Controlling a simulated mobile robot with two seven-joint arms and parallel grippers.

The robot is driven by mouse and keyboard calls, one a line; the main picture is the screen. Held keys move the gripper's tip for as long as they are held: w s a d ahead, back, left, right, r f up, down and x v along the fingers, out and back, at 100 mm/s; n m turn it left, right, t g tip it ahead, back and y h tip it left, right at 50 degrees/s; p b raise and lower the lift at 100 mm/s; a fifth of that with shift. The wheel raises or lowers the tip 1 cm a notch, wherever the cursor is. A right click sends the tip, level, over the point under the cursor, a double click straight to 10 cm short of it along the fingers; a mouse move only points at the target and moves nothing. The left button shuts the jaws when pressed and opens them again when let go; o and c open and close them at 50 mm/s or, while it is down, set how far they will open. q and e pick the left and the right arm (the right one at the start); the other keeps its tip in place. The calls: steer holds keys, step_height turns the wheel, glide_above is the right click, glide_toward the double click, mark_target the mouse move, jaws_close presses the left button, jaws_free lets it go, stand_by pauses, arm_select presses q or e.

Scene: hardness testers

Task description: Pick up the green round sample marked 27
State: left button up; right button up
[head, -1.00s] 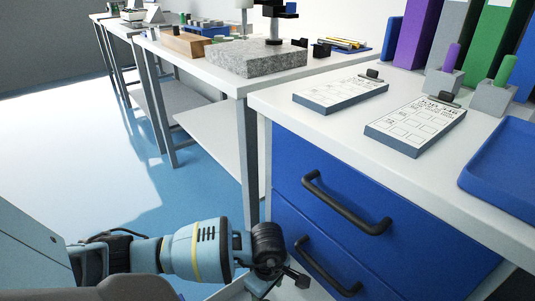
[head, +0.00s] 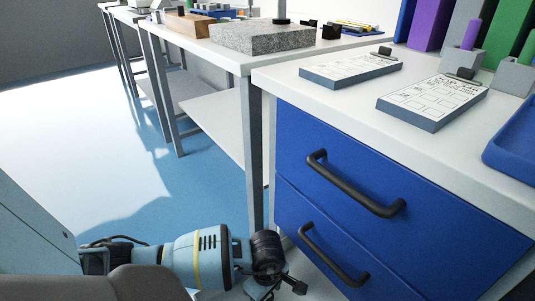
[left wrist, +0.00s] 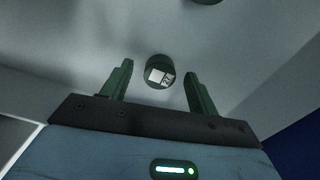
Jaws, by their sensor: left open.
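In the left wrist view a dark green round sample (left wrist: 160,63) with a white label stands on a pale grey surface. The label carries a small dark mark that looks like 27. My left gripper (left wrist: 158,72) is open, with one finger on each side of the sample in this view. I cannot tell how far the fingertips are from it, and I see no contact. In the head view my left gripper (head: 277,286) is low, in front of the blue drawers, and no sample shows near it.
A blue drawer cabinet (head: 330,140) with black handles stands right of my left arm. Its white top holds clipboards (head: 432,101), a blue tray (head: 515,150) and coloured blocks. A granite slab (head: 262,38) lies on the table behind. Another dark round thing (left wrist: 206,1) shows at the wrist view's top edge.

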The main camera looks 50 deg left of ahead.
arm_select(q)
steer(key=c, duration=1.1)
arm_select(e)
steer(key=shift+s, duration=0.45)
arm_select(q)
steer(key=shift+r, duration=0.15)
arm_select(e)
steer(key=shift+r, duration=0.2)
